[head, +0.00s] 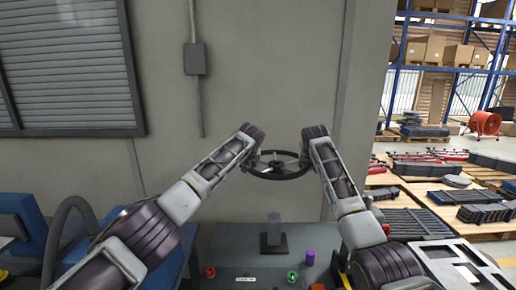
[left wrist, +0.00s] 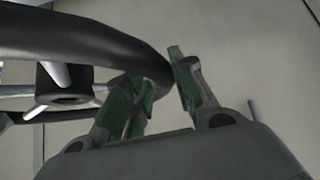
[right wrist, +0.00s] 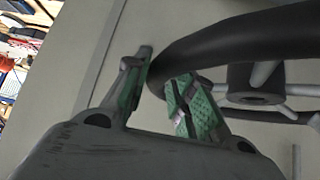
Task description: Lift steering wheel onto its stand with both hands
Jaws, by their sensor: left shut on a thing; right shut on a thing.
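The black steering wheel (head: 279,176) with pale spokes is held up in the air, lying roughly flat, between my two arms. My left gripper (head: 249,160) is shut on the left side of its rim, and my right gripper (head: 305,160) is shut on the right side. The left wrist view shows the rim (left wrist: 100,42) between the left fingers (left wrist: 160,90). The right wrist view shows the rim (right wrist: 225,38) between the right fingers (right wrist: 165,85). The grey stand (head: 274,232), an upright post on a dark base, stands on the table below the wheel, with a clear gap between them.
The grey table (head: 228,240) also carries a red ring-like part (head: 210,272), a green one (head: 292,276), a purple cylinder (head: 310,257) and a white label (head: 246,280). A wall stands behind. Pallets with dark parts (head: 440,185) lie far to the right.

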